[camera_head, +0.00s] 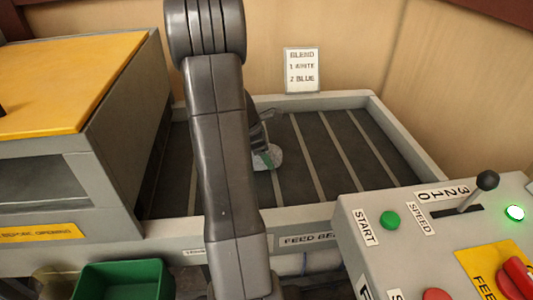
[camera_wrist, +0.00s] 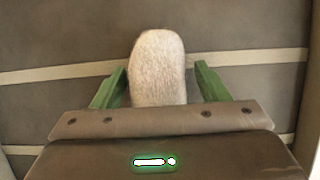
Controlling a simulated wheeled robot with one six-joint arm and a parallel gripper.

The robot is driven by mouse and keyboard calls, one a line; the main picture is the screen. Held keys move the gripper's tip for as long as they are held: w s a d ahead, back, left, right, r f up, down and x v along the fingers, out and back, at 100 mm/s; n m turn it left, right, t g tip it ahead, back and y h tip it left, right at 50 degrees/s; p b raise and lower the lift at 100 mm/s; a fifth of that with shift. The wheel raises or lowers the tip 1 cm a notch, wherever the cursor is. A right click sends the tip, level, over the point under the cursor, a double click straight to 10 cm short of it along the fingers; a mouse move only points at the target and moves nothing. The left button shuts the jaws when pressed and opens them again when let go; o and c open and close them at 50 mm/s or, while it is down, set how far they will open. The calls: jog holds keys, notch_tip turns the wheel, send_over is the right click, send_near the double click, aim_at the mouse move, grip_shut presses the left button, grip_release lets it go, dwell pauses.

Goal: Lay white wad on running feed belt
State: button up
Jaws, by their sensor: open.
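The white wad (camera_wrist: 159,65) lies between the green fingers of my gripper (camera_wrist: 160,88) in the wrist view, with dark belt and pale slats around it. The fingers stand apart, with a gap on each side of the wad. In the head view a small part of the wad (camera_head: 272,158) shows on the feed belt (camera_head: 320,150), beside my gripper (camera_head: 264,160). My arm hides much of the gripper and part of the belt there.
A grey machine with a yellow top (camera_head: 70,80) stands left of the belt. The control panel (camera_head: 440,230) with a green START button (camera_head: 389,220), a speed lever (camera_head: 485,185) and a lit green lamp (camera_head: 515,212) is at right. A green bin (camera_head: 122,280) sits front left. A BLEND sign (camera_head: 301,70) stands behind.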

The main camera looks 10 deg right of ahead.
jog(key=shift+r, duration=0.1)
jog(key=shift+r, duration=0.3)
jog(key=p+v, duration=0.1)
jog(key=v, duration=1.1)
jog(key=shift+r, duration=0.3)
jog(key=shift+d+f, duration=0.1)
dwell(4.2)
jog(key=x, duration=0.8)
jog(key=b+x, duration=0.1)
jog(key=x, duration=0.4)
jog(key=shift+a+f, duration=0.15)
jog(key=shift+a, duration=0.1)
jog(key=shift+r, duration=0.45)
